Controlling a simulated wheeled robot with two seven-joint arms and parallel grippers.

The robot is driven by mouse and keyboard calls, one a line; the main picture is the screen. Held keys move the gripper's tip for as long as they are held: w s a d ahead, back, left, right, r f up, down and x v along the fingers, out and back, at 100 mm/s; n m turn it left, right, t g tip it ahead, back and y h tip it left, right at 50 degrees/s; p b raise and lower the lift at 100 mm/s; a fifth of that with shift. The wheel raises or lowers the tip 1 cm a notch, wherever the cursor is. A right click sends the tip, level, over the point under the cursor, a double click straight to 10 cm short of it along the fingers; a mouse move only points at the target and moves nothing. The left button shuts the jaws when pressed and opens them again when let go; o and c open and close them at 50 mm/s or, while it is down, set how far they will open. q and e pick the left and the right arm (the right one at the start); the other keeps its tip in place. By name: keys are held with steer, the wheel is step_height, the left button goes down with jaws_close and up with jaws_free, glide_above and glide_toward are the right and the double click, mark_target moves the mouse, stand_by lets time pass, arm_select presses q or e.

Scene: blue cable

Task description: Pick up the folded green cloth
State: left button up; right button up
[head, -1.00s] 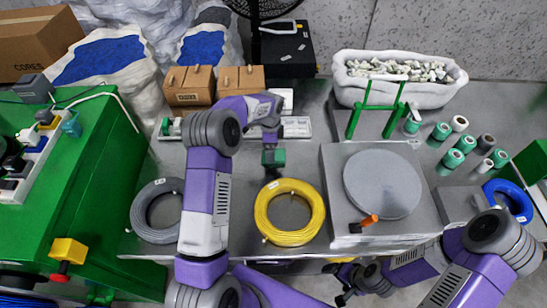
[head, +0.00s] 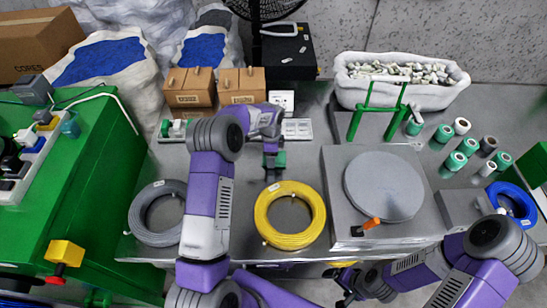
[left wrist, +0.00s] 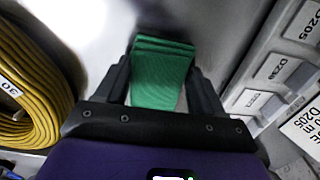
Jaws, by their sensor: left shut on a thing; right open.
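The folded green cloth (left wrist: 162,78) lies between the two dark fingers of my left gripper (left wrist: 160,85) in the left wrist view. The fingers are shut on it, one on each side. Its stacked folds show at the far end. In the head view my left gripper (head: 272,170) is above the metal table, just behind the yellow cable coil, and a bit of the green cloth (head: 280,158) shows beside it. Whether the cloth touches the table is hard to tell. My right gripper (head: 346,287) is open and empty, low at the table's front edge.
A yellow coil (head: 290,238) and a grey coil (head: 140,226) lie near the front. A round grey plate (head: 384,186) on a square base stands to the right. Cardboard boxes (head: 242,88) and a white label strip (head: 297,130) are behind. Several green rolls (head: 455,161) stand at right.

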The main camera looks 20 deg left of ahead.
arm_select(q)
step_height(320, 180, up, 10)
steer(key=p, duration=0.2)
steer(key=shift+p, duration=0.4)
